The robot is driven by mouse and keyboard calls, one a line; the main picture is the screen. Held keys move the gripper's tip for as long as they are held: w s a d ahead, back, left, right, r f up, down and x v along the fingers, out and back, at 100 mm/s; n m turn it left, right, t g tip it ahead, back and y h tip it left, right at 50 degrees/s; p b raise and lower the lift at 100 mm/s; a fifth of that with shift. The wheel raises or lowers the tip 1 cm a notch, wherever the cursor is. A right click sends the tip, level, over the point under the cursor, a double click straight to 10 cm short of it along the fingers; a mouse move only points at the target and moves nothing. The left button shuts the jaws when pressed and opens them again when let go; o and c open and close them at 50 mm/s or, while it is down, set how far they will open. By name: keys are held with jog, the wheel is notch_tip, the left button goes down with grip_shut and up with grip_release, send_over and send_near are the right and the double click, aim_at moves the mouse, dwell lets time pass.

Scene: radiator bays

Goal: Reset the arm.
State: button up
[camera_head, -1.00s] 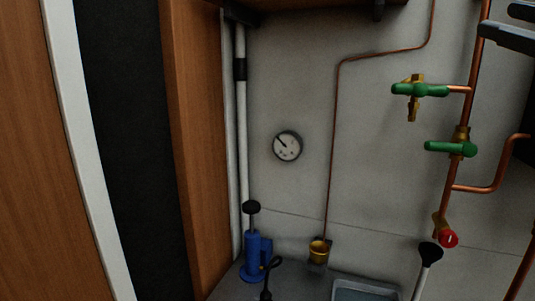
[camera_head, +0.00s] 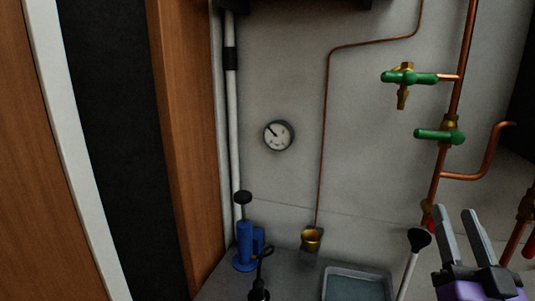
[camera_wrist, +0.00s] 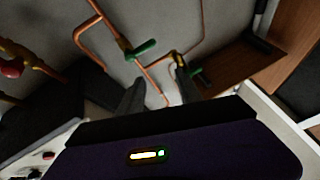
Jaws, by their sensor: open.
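My gripper (camera_head: 462,236) is at the lower right of the head view, its two grey fingers pointing up and apart with nothing between them. It stands in front of the lower copper pipework and hides part of the red fitting there. In the wrist view my gripper (camera_wrist: 158,95) shows two dark fingers spread apart, with pipes and wall beyond them.
Copper pipes with green-handled valves (camera_head: 440,135) run up the wall at the right. A round gauge (camera_head: 278,135) is on the wall. Below stand a blue pump (camera_head: 245,245), a brass cup (camera_head: 311,240), a grey tray (camera_head: 357,272) and a black-topped rod (camera_head: 418,239). A wooden panel (camera_head: 187,130) rises at left.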

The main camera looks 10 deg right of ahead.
jog(key=s+a+f+n+g+y, duration=0.3)
jog(key=s+a+f+y, duration=0.1)
jog(key=s+a+f, duration=0.6)
jog(key=s+a+f+n+g+y, duration=0.3)
jog(key=s+a+f, duration=0.7)
jog(key=s+f, duration=0.6)
jog(key=shift+s+f+n+g+y, duration=0.2)
jog(key=shift+s+n+g+y, duration=0.3)
jog(key=shift+y, duration=0.6)
jog(key=shift+s, duration=0.1)
